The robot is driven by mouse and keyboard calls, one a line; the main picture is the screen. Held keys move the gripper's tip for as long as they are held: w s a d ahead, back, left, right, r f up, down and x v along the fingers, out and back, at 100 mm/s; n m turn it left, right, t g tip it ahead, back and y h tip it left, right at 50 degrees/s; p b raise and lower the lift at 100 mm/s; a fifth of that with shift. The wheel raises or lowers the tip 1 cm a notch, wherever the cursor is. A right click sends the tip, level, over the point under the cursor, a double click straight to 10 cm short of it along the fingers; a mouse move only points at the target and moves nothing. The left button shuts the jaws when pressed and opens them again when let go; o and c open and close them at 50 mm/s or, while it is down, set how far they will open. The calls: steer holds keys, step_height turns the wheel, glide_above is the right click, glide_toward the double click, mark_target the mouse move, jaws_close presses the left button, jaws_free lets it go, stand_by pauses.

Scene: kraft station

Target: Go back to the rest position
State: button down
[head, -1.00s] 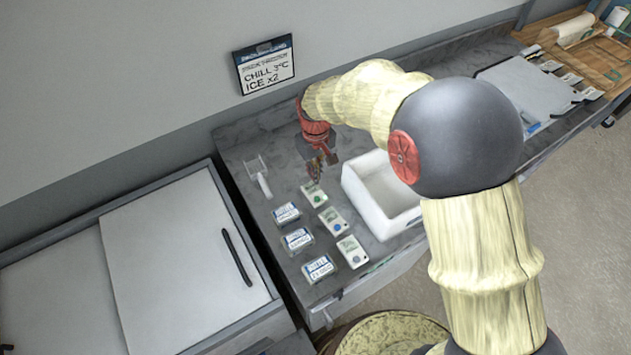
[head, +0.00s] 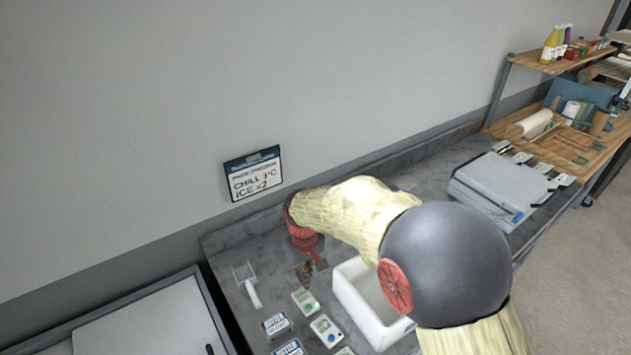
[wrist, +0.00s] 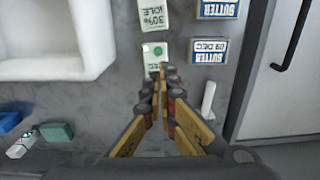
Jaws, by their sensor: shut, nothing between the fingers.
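My gripper (head: 306,270) is at the end of my arm over the grey counter (head: 237,240), left of the white open-topped box. In the wrist view its fingers (wrist: 163,75) are together, with nothing between them. The fingertips sit close to the near end of a white card with a green dot (wrist: 154,52); I cannot tell the height above it. No rest marker shows.
The white box (head: 352,300) stands right of the gripper. Butter packs (head: 276,325), white cards (head: 326,330) and a white scoop (head: 249,287) lie around it. A wall sign (head: 253,174) hangs behind. A grey case (head: 500,185) and wooden shelf (head: 560,63) stand farther right.

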steer(key=s+d+r+m+t+b, duration=0.2)
steer(key=s+d+r+b, duration=0.3)
steer(key=s+d, duration=0.6)
steer(key=s+d+r+m+t+b, duration=0.3)
steer(key=s+d+r+m+b, duration=0.2)
steer(key=s+d, duration=0.6)
steer(key=shift+s+d+r+t, duration=0.3)
steer(key=shift+d+r, duration=1.1)
